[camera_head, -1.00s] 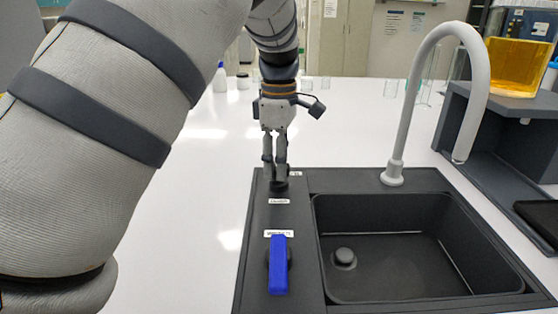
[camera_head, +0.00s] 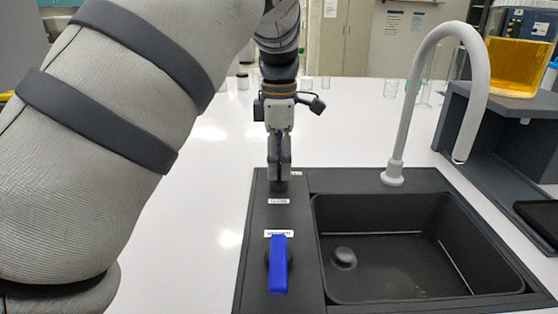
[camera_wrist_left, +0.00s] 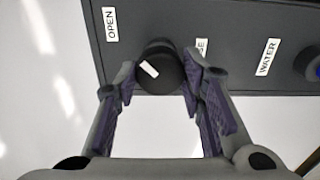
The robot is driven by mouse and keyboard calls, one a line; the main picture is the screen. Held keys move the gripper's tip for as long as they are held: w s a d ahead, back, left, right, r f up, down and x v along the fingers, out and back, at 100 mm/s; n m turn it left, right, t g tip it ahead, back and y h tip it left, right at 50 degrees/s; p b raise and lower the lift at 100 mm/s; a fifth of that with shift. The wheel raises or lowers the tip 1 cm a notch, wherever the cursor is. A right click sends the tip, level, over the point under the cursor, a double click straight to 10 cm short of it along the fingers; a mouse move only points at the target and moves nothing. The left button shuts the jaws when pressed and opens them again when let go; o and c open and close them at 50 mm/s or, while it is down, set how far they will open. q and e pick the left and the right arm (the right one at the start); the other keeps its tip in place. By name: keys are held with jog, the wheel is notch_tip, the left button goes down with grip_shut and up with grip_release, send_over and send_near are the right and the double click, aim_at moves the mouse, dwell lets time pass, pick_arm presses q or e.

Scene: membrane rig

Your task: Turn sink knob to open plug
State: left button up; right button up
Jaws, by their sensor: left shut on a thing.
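The dark round sink knob (camera_head: 280,187) sits at the back of the black panel left of the basin. My left gripper (camera_head: 279,172) comes down on it from above and is shut on it. In the left wrist view the knob (camera_wrist_left: 160,70), with a white mark on top, lies between the two fingertips. The OPEN label (camera_wrist_left: 110,24) is to its left, and a partly hidden label ending in SE (camera_wrist_left: 202,47) is to its right. The dark round plug (camera_head: 344,257) is on the floor of the sink basin (camera_head: 420,225). My right gripper is not in view.
A blue water lever (camera_head: 279,265) stands in front of the knob on the same panel. A tall grey faucet (camera_head: 397,140) arches over the back of the basin. A dark stand with a container of orange liquid (camera_head: 515,65) is at right. The white counter left of the panel is clear.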

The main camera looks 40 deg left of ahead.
aim_at(279, 164)
pick_arm(q)
jog(key=shift+f, duration=0.1)
jog(key=o, duration=1.2)
jog(key=shift+c, duration=0.2)
notch_tip(279, 164, up, 12)
